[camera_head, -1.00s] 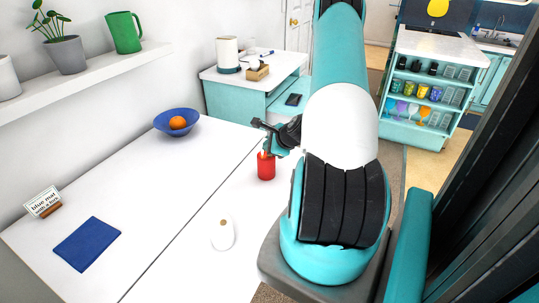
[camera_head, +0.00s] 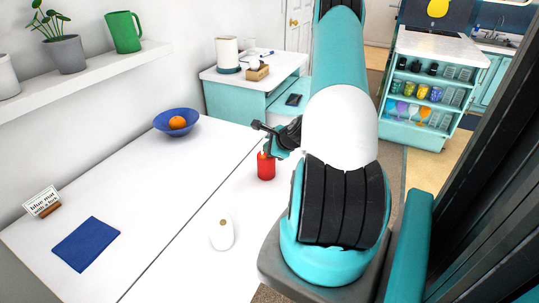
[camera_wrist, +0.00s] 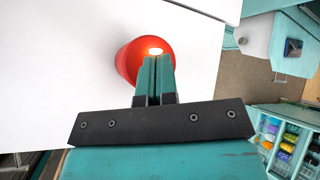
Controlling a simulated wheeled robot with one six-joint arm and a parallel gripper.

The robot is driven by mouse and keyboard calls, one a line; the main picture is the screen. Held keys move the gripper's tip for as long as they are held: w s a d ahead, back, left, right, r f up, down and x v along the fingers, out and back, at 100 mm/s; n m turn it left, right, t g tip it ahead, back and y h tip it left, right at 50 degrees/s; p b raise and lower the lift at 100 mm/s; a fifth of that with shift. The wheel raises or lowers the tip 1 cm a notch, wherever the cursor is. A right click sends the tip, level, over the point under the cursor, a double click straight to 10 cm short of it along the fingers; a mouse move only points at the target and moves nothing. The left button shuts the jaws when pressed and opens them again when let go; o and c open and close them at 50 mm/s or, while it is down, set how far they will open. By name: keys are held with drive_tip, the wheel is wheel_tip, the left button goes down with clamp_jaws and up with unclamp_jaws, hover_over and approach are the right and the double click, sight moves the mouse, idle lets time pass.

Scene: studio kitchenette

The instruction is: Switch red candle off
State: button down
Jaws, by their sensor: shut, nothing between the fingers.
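The red candle (camera_head: 266,167) stands upright on the white table (camera_head: 182,195), close to its right edge. In the wrist view the red candle (camera_wrist: 131,60) is seen from above, with a bright glowing spot at its top. My gripper (camera_head: 266,150) is right above the candle in the head view, its fingers pointing down. In the wrist view my gripper (camera_wrist: 156,62) is shut and empty, its fingertips overlapping the near side of the candle's top beside the glow. I cannot tell whether the tips touch the candle.
A white oval object (camera_head: 222,234) lies on the table in front of the candle. A blue bowl with an orange (camera_head: 178,122) is at the back. A blue mat (camera_head: 86,244) and a small sign (camera_head: 42,202) are at the left. The table's middle is clear.

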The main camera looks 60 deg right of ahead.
drive_tip(key=shift+f, duration=0.1)
idle(0.3)
drive_tip(key=shift+r+p, duration=0.5)
drive_tip(key=shift+r, duration=0.1)
wheel_tip(320, 180, up, 6)
drive_tip(key=p, duration=0.5)
drive_tip(key=shift+d, duration=0.1)
